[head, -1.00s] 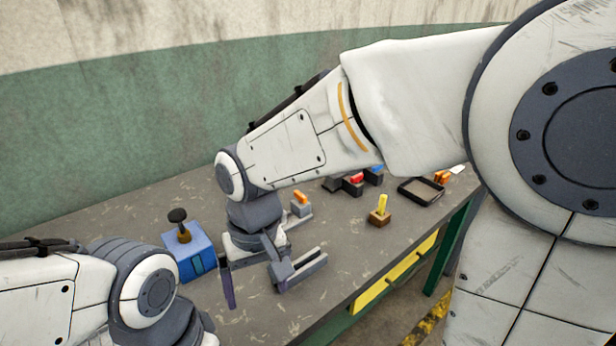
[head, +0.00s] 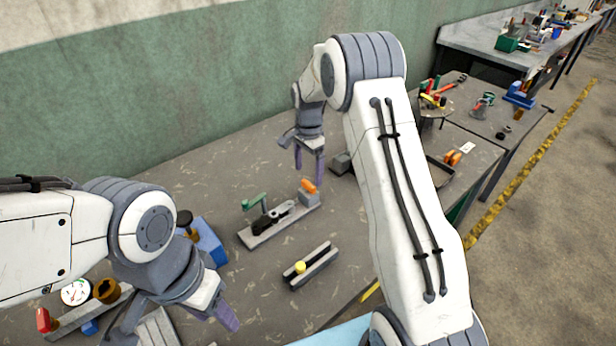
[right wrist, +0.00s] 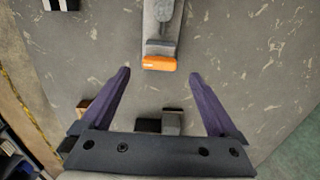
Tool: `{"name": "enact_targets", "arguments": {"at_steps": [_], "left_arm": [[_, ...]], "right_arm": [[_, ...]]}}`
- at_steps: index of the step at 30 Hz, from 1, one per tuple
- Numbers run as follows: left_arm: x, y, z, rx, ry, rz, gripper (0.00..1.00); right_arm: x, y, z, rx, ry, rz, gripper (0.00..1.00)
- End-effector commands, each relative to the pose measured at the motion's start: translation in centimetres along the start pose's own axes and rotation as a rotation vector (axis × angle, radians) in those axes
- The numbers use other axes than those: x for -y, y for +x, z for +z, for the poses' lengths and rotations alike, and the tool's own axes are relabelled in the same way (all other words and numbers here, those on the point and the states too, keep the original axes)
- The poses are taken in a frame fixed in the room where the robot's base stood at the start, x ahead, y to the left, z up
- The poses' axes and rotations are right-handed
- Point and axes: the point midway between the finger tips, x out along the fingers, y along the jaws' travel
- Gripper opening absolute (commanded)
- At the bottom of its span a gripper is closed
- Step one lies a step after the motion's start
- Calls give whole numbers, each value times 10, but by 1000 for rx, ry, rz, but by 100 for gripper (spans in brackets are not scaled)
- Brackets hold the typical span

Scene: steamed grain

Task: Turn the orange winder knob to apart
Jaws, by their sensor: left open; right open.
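The orange winder knob (head: 309,186) sits on a grey block at the right end of a long grey base (head: 268,230). My right gripper (head: 309,165) is open above the table, just behind the orange knob, fingers pointing down. In the right wrist view the orange knob (right wrist: 158,64) appears between and slightly beyond the open fingertips (right wrist: 160,76), with nothing held. My left gripper (head: 172,322) is at the lower left, open, and partly cut off by its own arm.
A grey slotted rail (head: 318,265) with a yellow ball (head: 300,267) lies nearer the front. A blue box (head: 208,240) stands behind my left wrist. A dark block (head: 342,163) is right of my right gripper. My right forearm hides part of the table.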

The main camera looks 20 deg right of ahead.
Motion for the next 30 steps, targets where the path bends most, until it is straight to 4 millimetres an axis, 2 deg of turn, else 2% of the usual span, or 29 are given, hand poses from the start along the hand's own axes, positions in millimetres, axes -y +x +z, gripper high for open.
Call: {"name": "enact_targets", "arguments": {"at_steps": [3, 9, 19, 23, 24, 26, 30], "left_arm": [[0, -7, 0, 0, 0, 0, 50], [-1, -10, -1, 0, -1, 0, 50], [-1, -10, -1, 0, -1, 0, 50], [-1, -10, -1, 0, -1, 0, 50], [-1, -10, -1, 0, -1, 0, 50], [-1, -10, -1, 0, -1, 0, 50], [-1, -10, -1, 0, -1, 0, 50]], "right_arm": [[-2, 19, 0, 2, 1, 4, 95], [-1, 39, 0, 1, 0, 2, 95], [0, 43, 0, 0, -1, -1, 95], [0, 43, 0, 0, -1, -1, 45], [0, 42, 0, 0, -1, -1, 30], [0, 42, 0, 0, -1, -1, 9], [0, 42, 0, 0, -5, -1, 9]]}}
